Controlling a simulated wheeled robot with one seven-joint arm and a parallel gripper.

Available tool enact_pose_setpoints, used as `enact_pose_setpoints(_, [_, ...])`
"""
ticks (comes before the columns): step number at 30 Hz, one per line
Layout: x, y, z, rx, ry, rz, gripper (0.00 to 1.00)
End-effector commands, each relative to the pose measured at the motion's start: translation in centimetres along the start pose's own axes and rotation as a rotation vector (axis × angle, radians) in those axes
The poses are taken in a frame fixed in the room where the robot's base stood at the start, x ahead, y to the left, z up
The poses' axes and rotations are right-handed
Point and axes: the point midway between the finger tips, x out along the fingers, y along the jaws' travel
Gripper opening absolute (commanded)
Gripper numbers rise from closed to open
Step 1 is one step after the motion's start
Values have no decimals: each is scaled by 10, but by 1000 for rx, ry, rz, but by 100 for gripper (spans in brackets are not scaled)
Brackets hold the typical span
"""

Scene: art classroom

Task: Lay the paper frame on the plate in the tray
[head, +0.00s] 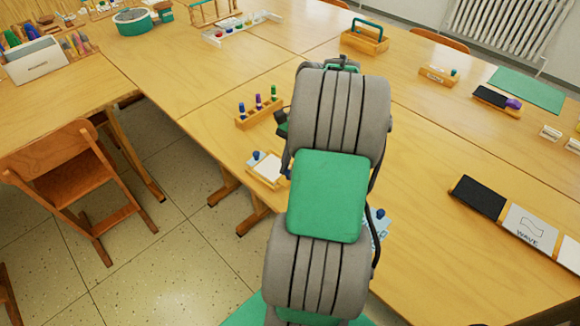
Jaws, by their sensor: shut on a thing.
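A small wooden tray (262,181) stands near the table's front edge, left of my arm. A white plate (270,168) lies in it, with a small dark blue knob at its back left. My arm covers its right side. A light blue piece (381,228) with a dark blue knob shows just right of my arm, partly hidden. I cannot tell whether either knobbed piece is the paper frame. My gripper is hidden behind my own arm, so its fingers and anything in them do not show.
A wooden block with several coloured pegs (259,111) stands behind the tray. A strip with a black pad and a "WAVE" card (527,228) lies at right. A wooden carrier (364,40) stands at the back. A chair (70,175) is at left. The tabletop right of my arm has free room.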

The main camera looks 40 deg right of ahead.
Motion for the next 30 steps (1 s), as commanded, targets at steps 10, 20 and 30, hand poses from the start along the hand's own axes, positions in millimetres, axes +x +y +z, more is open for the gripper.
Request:
enact_pose_setpoints(10, [0,0,0,0,0,0,0])
enact_pose_setpoints(20, [1,0,0,0,0,0,0])
enact_pose_setpoints(30, [1,0,0,0,0,0,41])
